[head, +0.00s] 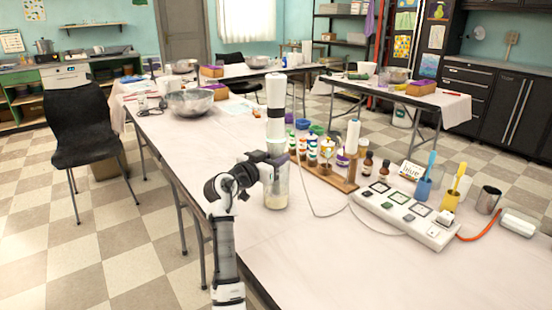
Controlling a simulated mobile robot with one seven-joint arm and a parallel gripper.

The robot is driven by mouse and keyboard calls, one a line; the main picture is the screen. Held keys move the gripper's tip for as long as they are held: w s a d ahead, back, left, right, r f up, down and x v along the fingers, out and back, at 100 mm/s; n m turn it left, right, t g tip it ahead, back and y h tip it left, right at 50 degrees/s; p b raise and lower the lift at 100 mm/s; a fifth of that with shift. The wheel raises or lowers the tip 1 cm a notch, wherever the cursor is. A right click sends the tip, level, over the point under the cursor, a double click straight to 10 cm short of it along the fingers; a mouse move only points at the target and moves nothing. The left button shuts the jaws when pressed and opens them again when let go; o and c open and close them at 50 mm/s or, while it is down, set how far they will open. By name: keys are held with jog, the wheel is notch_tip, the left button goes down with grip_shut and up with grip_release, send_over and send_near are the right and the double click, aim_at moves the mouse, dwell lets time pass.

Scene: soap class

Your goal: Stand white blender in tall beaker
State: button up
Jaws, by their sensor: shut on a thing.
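The tall beaker (277,193) is clear and stands on the table directly below the gripper, with something pale inside. The blender lines up over the beaker; its lower end is hidden or blurred, so I cannot tell how deep it reaches.
Right of the beaker, a wooden rack (325,172) holds several small bottles. A metal bowl (190,103) is behind. The front table surface is clear.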

dwell(0.4)
jog(key=o, duration=1.1)
jog(key=shift+o, duration=0.9)
jog(key=shift+f, duration=0.2)
jog(key=o, duration=0.4)
jog(key=shift+o, duration=0.2)
jog(key=shift+s+r, duration=0.1)
jog(key=shift+r, duration=0.05)
jog(key=b+v, duration=0.1)
jog(key=v, duration=1)
jog(key=shift+b, duration=0.3)
jog(key=shift+r, duration=0.1)
